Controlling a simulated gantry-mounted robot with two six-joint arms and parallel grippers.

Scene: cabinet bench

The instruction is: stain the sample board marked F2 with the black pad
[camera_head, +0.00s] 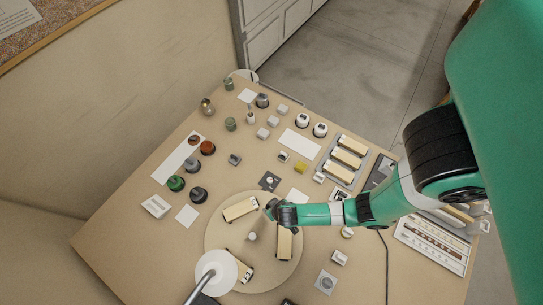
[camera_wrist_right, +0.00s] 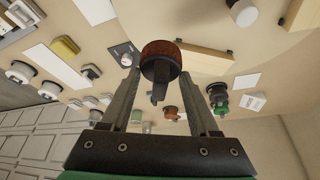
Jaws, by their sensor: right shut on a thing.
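In the right wrist view the right gripper (camera_wrist_right: 160,75) is shut on a dark-handled pad with a reddish-brown face (camera_wrist_right: 160,50). A black pad (camera_head: 198,194) stands on the bench beside a green pad (camera_head: 175,183); both also show in the wrist view. Cream sample boards lie on the turntable: one upper left (camera_head: 240,210), one right (camera_head: 284,243), one lower (camera_head: 243,270), partly hidden by a white round lamp head. I cannot read F2 on any board. My left gripper is out of view.
A rack (camera_head: 360,150) with several cream boards stands at the upper right. An orange-brown pad (camera_head: 208,148) stands near a white strip (camera_head: 178,160). The white lamp head (camera_head: 216,270) covers the turntable's lower left. Jars and small blocks fill the far side. The bench's lower left is clear.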

